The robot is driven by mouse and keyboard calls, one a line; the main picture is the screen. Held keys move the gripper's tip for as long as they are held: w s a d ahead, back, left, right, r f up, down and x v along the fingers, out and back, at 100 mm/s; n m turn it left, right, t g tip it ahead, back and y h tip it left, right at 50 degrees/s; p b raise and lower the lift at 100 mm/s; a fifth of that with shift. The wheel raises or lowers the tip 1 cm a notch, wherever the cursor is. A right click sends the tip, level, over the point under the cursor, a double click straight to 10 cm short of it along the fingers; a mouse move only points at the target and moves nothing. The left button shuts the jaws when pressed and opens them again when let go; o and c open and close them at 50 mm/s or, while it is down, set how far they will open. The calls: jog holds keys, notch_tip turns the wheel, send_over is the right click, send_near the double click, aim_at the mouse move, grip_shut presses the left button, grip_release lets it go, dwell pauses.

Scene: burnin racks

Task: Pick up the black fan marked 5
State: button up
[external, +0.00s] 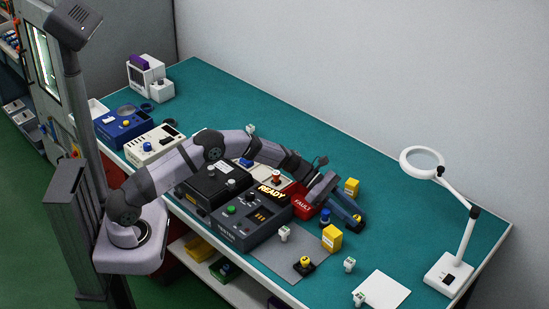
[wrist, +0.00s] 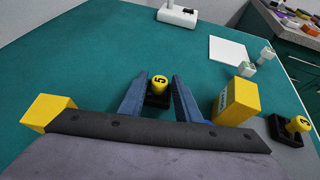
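The black fan marked 5 (wrist: 158,99) shows in the wrist view as a dark square base with a yellow round top bearing the number. It sits on the green bench between the two blue fingers of my gripper (wrist: 160,80). The fingers are spread, one on each side of it; I cannot tell whether either touches it. In the external view my gripper (external: 350,213) points down to the bench right of the red FAULT box, and its fingers mostly hide the fan. A similar black fan marked 3 (wrist: 290,131) sits at the right, also seen in the external view (external: 304,267).
Yellow boxes (wrist: 237,101) (wrist: 47,112) stand on either side of my gripper. The tester (external: 250,218) and red FAULT box (external: 304,204) are to its left. A white card (external: 384,291) and magnifier lamp (external: 449,272) are at right.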

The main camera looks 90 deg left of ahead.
jog(key=shift+c, duration=0.6)
grip_shut()
